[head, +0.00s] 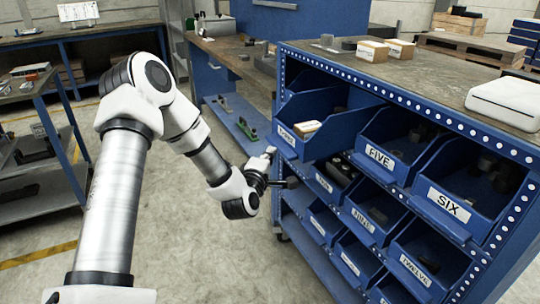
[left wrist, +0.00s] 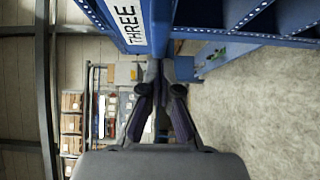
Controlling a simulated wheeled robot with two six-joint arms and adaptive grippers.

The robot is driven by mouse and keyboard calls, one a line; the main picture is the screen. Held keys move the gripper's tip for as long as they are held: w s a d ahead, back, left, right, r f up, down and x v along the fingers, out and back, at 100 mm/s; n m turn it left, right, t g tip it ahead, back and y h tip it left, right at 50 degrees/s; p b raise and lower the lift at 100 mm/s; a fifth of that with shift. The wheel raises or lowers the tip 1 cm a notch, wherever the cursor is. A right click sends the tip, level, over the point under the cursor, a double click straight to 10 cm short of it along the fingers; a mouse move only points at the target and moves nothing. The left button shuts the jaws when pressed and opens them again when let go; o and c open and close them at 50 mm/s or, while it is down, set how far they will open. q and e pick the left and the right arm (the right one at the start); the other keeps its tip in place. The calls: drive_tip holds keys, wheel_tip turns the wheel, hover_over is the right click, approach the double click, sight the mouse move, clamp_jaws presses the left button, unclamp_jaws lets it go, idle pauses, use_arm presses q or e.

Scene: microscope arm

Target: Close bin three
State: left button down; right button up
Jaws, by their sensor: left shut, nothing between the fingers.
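Bin three (head: 335,140) is a blue bin at the left end of the rack's top visible row. It sticks out of the rack, and its front label slants in the head view. Its label THREE (left wrist: 127,22) shows large and sideways at the top of the left wrist view. My left gripper (head: 289,182) is below and in front of bin three, with its fingers shut and empty. The fingers also show in the left wrist view (left wrist: 160,85), near the bin's label side. I cannot tell whether they touch the bin. My right gripper is out of view.
The blue rack (head: 420,105) holds several other bins, including FIVE (head: 381,157) and SIX (head: 449,203). Small boxes (head: 385,50) and a white device (head: 505,103) stand on its top. A workbench (head: 215,55) is behind. Open concrete floor (head: 180,245) lies left of the rack.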

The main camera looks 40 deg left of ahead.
sight(295, 149)
use_arm(q)
drive_tip(key=shift+w+d, duration=0.1)
drive_tip(key=w+d+b, duration=0.1)
drive_tip(key=w, duration=0.1)
drive_tip(key=w+d+b, duration=0.1)
drive_tip(key=w+b, duration=0.1)
drive_tip(key=w+d+b, duration=0.1)
drive_tip(key=w+b, duration=0.1)
drive_tip(key=w, duration=0.1)
drive_tip(key=shift+f, duration=0.2)
drive_tip(key=w+d, duration=0.1)
drive_tip(key=w, duration=0.1)
drive_tip(key=w+d+b, duration=0.1)
drive_tip(key=w, duration=0.1)
drive_tip(key=w+d, duration=0.1)
drive_tip(key=w, duration=0.2)
drive_tip(key=shift+r+b, duration=0.15)
drive_tip(key=shift+b, duration=0.15)
drive_tip(key=shift+w+d, duration=0.1)
drive_tip(key=shift+w, duration=0.3)
drive_tip(key=shift+w+r, duration=0.1)
drive_tip(key=shift+r, duration=0.2)
drive_tip(key=shift+r, duration=0.1)
